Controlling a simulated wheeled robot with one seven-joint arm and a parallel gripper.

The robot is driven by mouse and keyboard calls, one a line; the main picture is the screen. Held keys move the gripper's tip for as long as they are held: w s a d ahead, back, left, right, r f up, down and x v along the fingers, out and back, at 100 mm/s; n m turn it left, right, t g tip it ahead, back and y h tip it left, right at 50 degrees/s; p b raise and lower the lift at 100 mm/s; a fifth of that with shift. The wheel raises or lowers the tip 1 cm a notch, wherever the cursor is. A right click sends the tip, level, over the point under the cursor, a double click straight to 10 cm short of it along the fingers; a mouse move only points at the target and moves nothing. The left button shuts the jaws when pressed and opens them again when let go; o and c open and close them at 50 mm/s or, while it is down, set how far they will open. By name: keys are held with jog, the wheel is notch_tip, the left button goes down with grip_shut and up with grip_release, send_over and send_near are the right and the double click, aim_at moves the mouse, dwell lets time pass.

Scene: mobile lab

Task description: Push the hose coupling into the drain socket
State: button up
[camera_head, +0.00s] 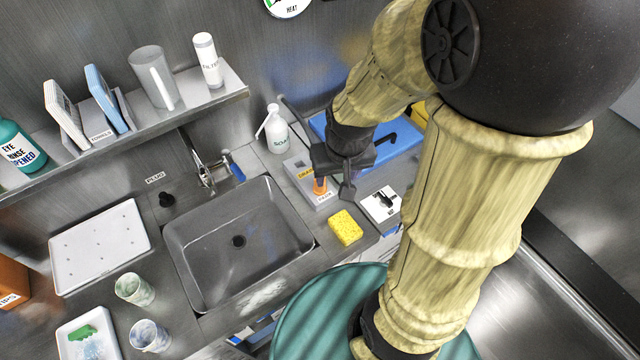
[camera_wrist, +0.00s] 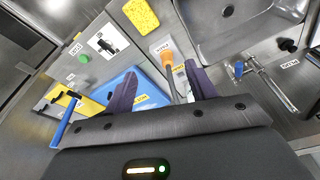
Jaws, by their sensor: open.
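The orange hose coupling (camera_head: 320,186) stands in a grey block (camera_head: 301,183) right of the sink, by a white label that seems to read PARK. The block's other, yellow label seems to read DRAIN; the socket opening there is not clear to see. In the wrist view the coupling (camera_wrist: 165,56) shows ahead of my fingers, with a grey hose-like part running from it toward me. My gripper (camera_head: 347,180) is open above and beside the block, its fingers (camera_wrist: 160,88) spread to either side of the coupling's line. I see no contact; the depth between them is hard to judge.
The sink (camera_head: 185,244) and faucet (camera_head: 212,172) lie left of the block. A yellow sponge (camera_head: 346,228) and a switch plate (camera_head: 381,204) are in front. A blue case (camera_head: 390,150) and a soap bottle (camera_head: 277,130) stand behind. A shelf (camera_head: 226,82) runs along the wall.

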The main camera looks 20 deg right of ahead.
jog(key=w+f+m+g+p, duration=0.2)
jog(key=w, duration=1.1)
jog(key=shift+d+f+m+p, duration=0.2)
jog(key=shift+m+p, duration=0.1)
jog(key=shift+m, duration=0.1)
notch_tip(320, 180, down, 12)
jog(key=shift+f+p, duration=0.1)
jog(key=shift+p, duration=1)
jog(key=shift+a+f+p, duration=0.15)
jog(key=shift+f+p, duration=0.35)
jog(key=shift+f, duration=0.8)
jog(key=shift+a+f+p, duration=0.1)
jog(key=shift+f+p, duration=0.4)
jog(key=shift+f, duration=0.8)
jog(key=shift+c, duration=0.5)
